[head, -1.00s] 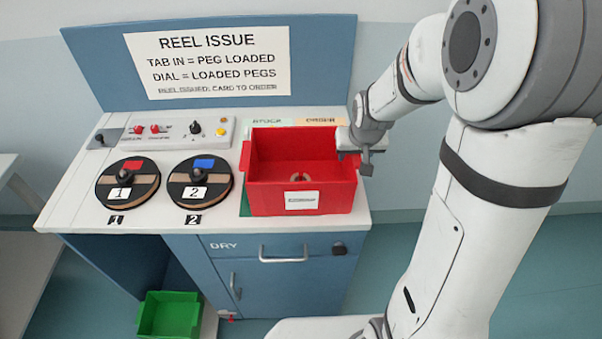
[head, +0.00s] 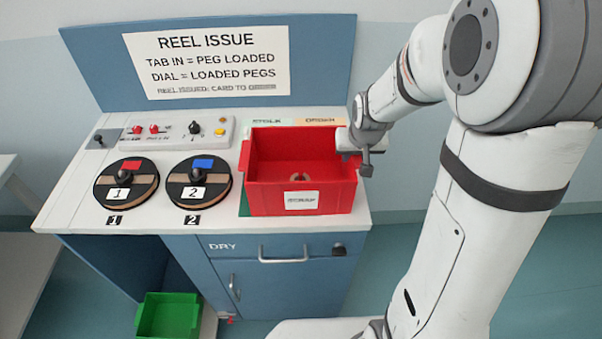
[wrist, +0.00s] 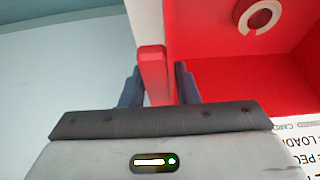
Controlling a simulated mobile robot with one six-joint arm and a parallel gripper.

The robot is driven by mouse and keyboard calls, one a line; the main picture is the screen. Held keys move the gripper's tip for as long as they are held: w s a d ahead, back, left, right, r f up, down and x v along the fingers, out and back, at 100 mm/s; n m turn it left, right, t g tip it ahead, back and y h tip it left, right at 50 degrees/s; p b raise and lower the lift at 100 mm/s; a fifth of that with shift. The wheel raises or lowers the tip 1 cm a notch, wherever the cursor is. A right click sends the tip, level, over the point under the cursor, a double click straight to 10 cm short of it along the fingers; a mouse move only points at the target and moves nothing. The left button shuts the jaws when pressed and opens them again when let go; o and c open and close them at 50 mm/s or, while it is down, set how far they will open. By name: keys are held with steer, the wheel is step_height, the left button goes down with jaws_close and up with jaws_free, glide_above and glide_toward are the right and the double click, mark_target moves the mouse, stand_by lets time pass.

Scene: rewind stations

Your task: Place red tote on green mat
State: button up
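My gripper (head: 356,160) is at the tote's right wall. In the wrist view, my gripper's fingers (wrist: 160,88) lie close on both sides of the red tote's wall (wrist: 153,72) and appear shut on it.
Two numbered reels (head: 127,183) (head: 198,182) lie left of the tote. Behind them is a control panel (head: 178,130) with knobs. Green and orange label strips (head: 322,121) lie behind the tote. A green bin (head: 168,315) sits low at the front left.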

jaws_close()
steer(key=shift+r, duration=0.1)
stand_by(0.3)
